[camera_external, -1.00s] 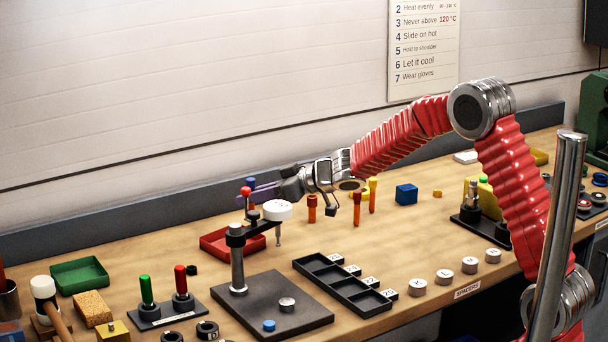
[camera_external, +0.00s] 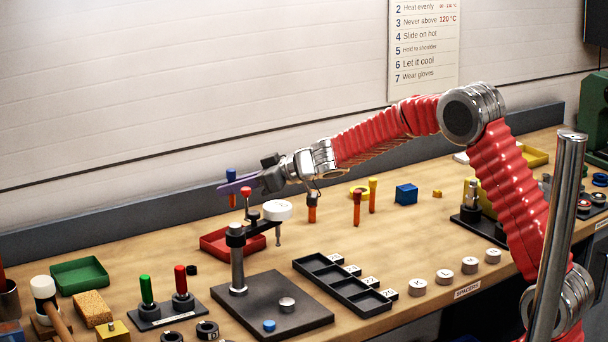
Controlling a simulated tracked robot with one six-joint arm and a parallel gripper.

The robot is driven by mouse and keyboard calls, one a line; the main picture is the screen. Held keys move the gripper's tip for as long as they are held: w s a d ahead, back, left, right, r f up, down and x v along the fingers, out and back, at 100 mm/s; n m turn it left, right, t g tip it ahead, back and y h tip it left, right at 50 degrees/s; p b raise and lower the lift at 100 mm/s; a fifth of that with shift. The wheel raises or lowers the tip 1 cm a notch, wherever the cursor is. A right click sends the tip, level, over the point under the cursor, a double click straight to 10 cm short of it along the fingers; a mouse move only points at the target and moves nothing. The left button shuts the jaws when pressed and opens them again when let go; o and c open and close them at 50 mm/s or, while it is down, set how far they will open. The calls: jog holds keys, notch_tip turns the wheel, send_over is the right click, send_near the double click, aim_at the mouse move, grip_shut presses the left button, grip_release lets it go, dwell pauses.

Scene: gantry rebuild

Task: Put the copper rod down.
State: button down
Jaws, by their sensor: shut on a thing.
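The copper rod (camera_external: 231,175) shows a blue upper end above my gripper's fingers and a short reddish-brown piece below them. It looks about upright. My gripper (camera_external: 233,186), with purple-grey fingers, is shut on it, high over the back left of the bench (camera_external: 170,225). The rod's middle is hidden by the fingers. The rod's lower end appears clear of the bench, but its exact height is hard to tell.
A red tray (camera_external: 212,243) lies lower, near a post fixture (camera_external: 237,262) with a red-knobbed clamp. Several similar rods stand farther right, one red-topped (camera_external: 357,195) and one yellow-topped (camera_external: 373,184). A green tray (camera_external: 80,274) is at left. A grey ledge (camera_external: 90,239) runs behind.

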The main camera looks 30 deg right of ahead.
aim_at(233, 207)
jog(key=shift+f, duration=2.8)
jog(key=shift+f, duration=0.1)
jog(key=shift+f, duration=1.75)
jog(key=c, duration=1.8)
grip_release()
jog(key=shift+f, duration=0.1)
